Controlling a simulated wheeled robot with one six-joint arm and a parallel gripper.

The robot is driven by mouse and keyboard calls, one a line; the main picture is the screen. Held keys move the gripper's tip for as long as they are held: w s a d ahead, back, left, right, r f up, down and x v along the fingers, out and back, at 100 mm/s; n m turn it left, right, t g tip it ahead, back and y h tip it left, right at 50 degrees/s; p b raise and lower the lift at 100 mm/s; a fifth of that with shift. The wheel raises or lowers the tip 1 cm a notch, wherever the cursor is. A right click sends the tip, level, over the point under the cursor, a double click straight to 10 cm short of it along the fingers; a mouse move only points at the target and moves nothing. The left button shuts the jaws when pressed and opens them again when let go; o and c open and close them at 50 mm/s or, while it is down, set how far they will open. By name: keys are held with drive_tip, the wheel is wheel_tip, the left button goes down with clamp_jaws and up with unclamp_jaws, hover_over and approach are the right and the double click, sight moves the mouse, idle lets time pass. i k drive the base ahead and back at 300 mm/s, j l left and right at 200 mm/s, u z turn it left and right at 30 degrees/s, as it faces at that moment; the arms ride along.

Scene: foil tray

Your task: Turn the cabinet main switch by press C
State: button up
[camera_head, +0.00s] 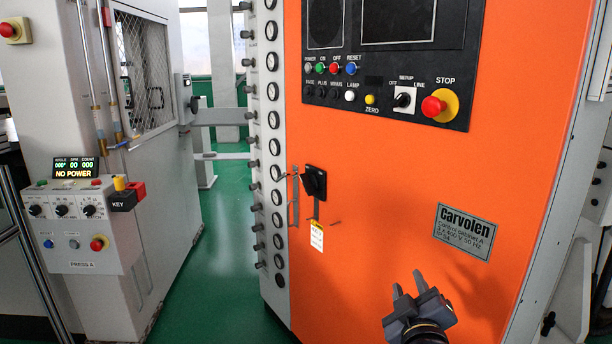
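The orange control cabinet (365,235) fills the middle and right. Its black main rotary switch (314,182) sits on a black plate low on the door's left side, its handle tilted slightly. A yellow and white tag (317,236) hangs below it. The nameplate (464,233) reads "Carvolen", and the line below looks like "Control cabinet A", not C. My gripper (408,284) is in front of the lower door, right of and below the switch. Its two fingers point up with a gap between them, and it holds nothing.
The cabinet's upper panel has several buttons, a selector (403,99) and a red STOP button (434,106). At left, a grey machine panel (75,230) is marked "PRESS A", and its display (76,167) reads "NO POWER". Green floor (215,290) lies clear between them.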

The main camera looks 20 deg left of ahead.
sight(311, 182)
drive_tip(key=i+j+z, duration=0.25)
drive_tip(key=j, duration=0.4)
drive_tip(key=j+z, duration=0.3)
drive_tip(key=j, duration=0.35)
drive_tip(key=j+z, duration=0.25)
drive_tip(key=j, duration=0.45)
drive_tip(key=k+j+z, duration=0.1)
drive_tip(key=j+z, duration=0.2)
drive_tip(key=j, duration=0.35)
drive_tip(key=k+j+z, duration=0.25)
drive_tip(key=j, duration=0.45)
drive_tip(key=j+z, duration=0.1)
drive_tip(key=j, duration=0.5)
drive_tip(key=k+j+z, duration=0.15)
drive_tip(key=j, duration=0.4)
